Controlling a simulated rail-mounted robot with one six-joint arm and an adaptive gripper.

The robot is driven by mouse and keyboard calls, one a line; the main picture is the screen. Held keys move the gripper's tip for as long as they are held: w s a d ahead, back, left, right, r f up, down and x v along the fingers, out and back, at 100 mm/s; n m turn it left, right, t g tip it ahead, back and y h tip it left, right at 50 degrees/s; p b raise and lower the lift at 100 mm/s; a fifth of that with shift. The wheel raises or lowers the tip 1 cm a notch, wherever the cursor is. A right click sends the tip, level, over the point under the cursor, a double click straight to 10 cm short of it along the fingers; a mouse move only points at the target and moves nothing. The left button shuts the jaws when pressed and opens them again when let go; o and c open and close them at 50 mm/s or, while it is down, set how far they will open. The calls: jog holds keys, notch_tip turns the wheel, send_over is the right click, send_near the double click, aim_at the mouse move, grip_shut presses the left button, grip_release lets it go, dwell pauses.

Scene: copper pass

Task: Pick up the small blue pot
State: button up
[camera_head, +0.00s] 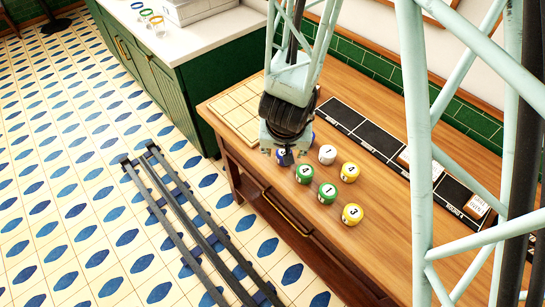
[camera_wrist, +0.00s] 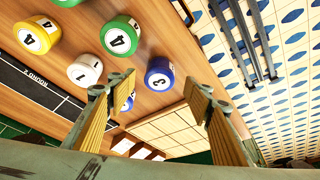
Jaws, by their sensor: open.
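A blue pot marked 3 (camera_wrist: 160,70) stands on the wooden counter and shows between my fingertips in the wrist view. In the head view a blue pot (camera_head: 281,157) shows partly behind my gripper (camera_head: 283,153). A second blue pot (camera_wrist: 129,102) is mostly hidden by the left finger in the wrist view. I cannot tell for certain which of the two is the smaller. My gripper (camera_wrist: 160,84) is open and empty, pointing down over the counter. I cannot tell how far its tips are above the pots.
Close by stand a green pot marked 4 (camera_head: 304,173), a white pot (camera_head: 327,154), another green pot (camera_head: 327,193), and yellow pots marked 4 (camera_head: 350,170) and 3 (camera_head: 352,214). A wooden grid board (camera_head: 236,110) lies at the left end. A dark strip (camera_head: 380,143) runs along the back.

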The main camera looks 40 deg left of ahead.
aim_at(284, 152)
jog(key=shift+f, duration=0.1)
dwell(0.3)
jog(key=shift+b+x, duration=1.15)
jog(key=shift+x, duration=1.45)
jog(key=shift+c, duration=0.7)
jog(key=c, duration=0.9)
